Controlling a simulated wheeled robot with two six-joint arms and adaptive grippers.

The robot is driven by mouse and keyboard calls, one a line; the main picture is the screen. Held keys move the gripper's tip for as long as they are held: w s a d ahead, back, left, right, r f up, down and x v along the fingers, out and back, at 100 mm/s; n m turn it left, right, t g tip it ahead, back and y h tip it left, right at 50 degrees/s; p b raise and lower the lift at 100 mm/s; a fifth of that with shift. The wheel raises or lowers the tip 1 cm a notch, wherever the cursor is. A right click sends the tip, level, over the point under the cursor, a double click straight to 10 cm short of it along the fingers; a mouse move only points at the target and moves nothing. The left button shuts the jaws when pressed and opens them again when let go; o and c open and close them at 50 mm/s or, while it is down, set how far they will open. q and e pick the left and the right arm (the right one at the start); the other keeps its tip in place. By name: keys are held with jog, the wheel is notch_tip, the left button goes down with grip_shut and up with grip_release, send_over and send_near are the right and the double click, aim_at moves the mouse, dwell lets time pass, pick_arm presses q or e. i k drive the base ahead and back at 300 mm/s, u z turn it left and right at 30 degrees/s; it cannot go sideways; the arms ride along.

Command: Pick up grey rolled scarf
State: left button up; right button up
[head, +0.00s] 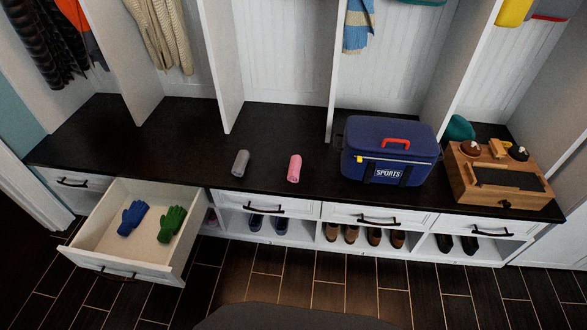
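Neither of my grippers shows in the head view.
An open drawer (118,262) with blue gloves (133,217) and green gloves (172,224) juts out at the left. A blue sports bag (388,150) and a wooden box (498,177) stand at the right. White dividers (228,70) rise behind. The bench left of the grey scarf is clear.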

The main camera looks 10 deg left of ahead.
aim_at(240, 164)
jog(key=z, duration=0.3)
jog(key=i, duration=1.1)
jog(key=u, duration=0.25)
